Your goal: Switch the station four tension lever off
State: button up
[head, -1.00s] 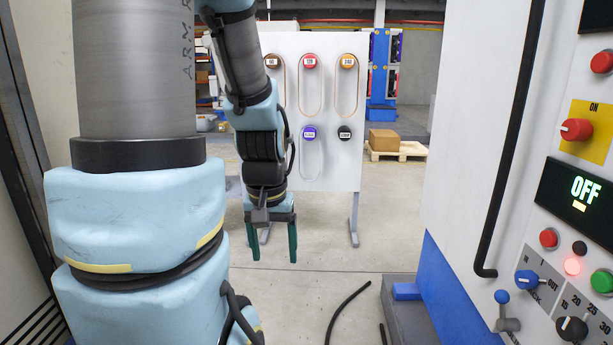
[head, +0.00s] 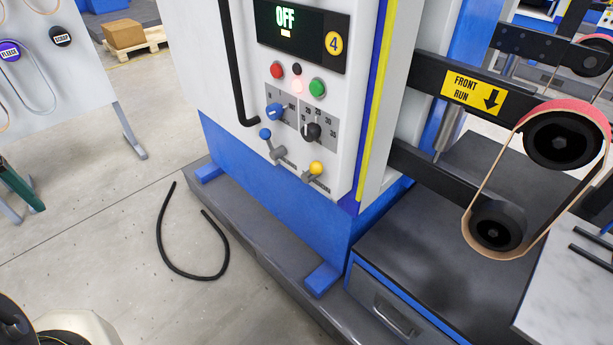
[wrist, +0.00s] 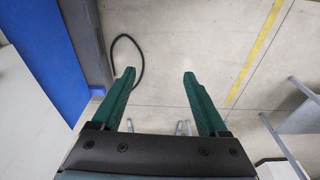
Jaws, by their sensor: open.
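My gripper (wrist: 159,73) is open and empty over bare floor, well left of the panel. In the head view only a green finger (head: 20,188) shows at the left edge.
A belt grinder (head: 550,150) with a tan belt stands right of the panel, above a dark cabinet (head: 440,240). A black hose (head: 180,270) lies on the floor. A white belt board (head: 60,90) stands at left. Open floor lies between board and panel.

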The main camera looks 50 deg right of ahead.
aim_at(316, 167)
jog(key=z, duration=0.4)
jog(key=i+j+z, duration=0.1)
jog(key=z, duration=0.65)
jog(key=j+z, duration=0.15)
jog(key=z, duration=0.25)
jog(key=i, duration=0.05)
